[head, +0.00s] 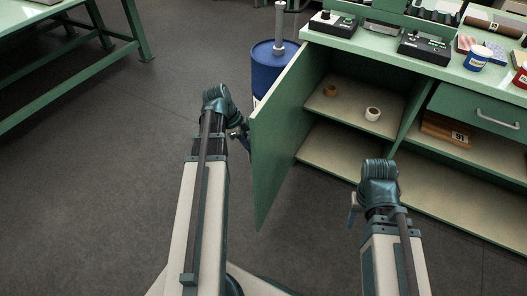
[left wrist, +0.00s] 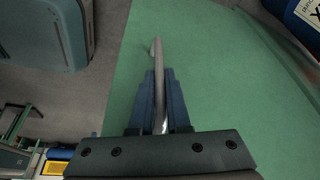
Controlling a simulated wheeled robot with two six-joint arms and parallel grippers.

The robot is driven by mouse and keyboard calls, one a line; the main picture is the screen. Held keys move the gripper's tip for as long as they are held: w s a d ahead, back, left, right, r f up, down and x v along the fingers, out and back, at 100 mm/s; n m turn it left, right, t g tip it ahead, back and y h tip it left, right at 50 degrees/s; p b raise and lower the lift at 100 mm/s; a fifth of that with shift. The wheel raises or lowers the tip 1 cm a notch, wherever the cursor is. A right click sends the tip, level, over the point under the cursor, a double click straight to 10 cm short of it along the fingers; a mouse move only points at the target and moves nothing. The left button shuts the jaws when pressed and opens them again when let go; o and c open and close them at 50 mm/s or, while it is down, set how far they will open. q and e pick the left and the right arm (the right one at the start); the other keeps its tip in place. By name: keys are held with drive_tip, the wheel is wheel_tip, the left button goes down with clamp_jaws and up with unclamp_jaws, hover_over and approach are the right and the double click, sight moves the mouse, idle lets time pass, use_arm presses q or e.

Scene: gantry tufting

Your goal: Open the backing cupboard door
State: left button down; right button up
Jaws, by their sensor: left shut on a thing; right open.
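The green cupboard door (head: 277,140) stands swung well out from the cupboard, so the shelves inside show. In the left wrist view the door's green face (left wrist: 215,75) fills much of the picture, with its metal bar handle (left wrist: 158,80) between my left fingers. My left gripper (left wrist: 157,105) is shut on the handle. In the head view the left gripper (head: 241,133) is at the door's outer edge, its fingers mostly hidden. My right gripper (head: 353,212) is open and empty, in front of the cupboard's lower shelf.
The cupboard's upper shelf (head: 345,108) holds two small rolls (head: 373,114). A blue drum (head: 270,66) stands behind the door. A drawer (head: 480,112) and a shelf with a wooden box (head: 446,130) are to the right. The floor at left is clear up to a green table (head: 75,75).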

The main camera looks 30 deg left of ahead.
use_arm(q)
drive_tip(key=a, duration=0.9)
drive_tip(key=shift+w, duration=0.4)
drive_tip(key=c, duration=0.9)
unclamp_jaws()
drive_tip(key=p+v, duration=1.2)
drive_tip(key=v, duration=0.2)
drive_tip(key=shift+w+p, duration=0.15)
drive_tip(key=shift+p, duration=0.25)
drive_tip(key=shift+f, duration=0.1)
